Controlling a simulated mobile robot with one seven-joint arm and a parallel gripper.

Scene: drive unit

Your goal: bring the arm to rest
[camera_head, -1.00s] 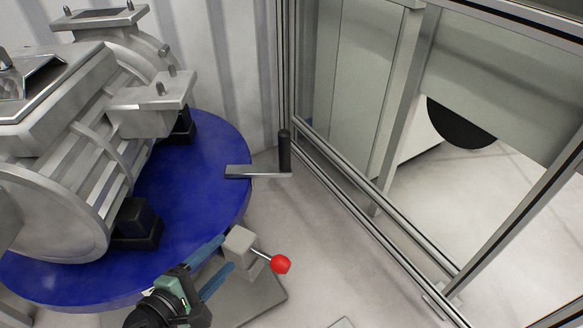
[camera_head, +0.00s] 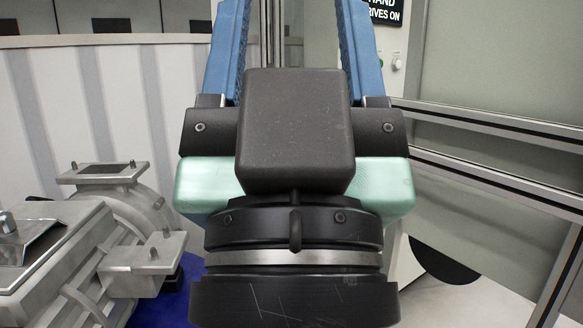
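My gripper (camera_head: 292,45) fills the middle of the head view, close to the camera, pointing up and away. Its two blue fingers stand wide apart, with nothing visible between them. Their tips run out of the top of the picture. The black wrist and pale green gripper body hide much of what is behind them.
A grey metal drive unit (camera_head: 75,262) stands at the lower left on a blue round table (camera_head: 184,300). A corrugated pale wall (camera_head: 85,105) is behind it. A metal-framed panel enclosure (camera_head: 490,130) stands at the right, with a sign (camera_head: 386,10) and buttons (camera_head: 397,64) at the top.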

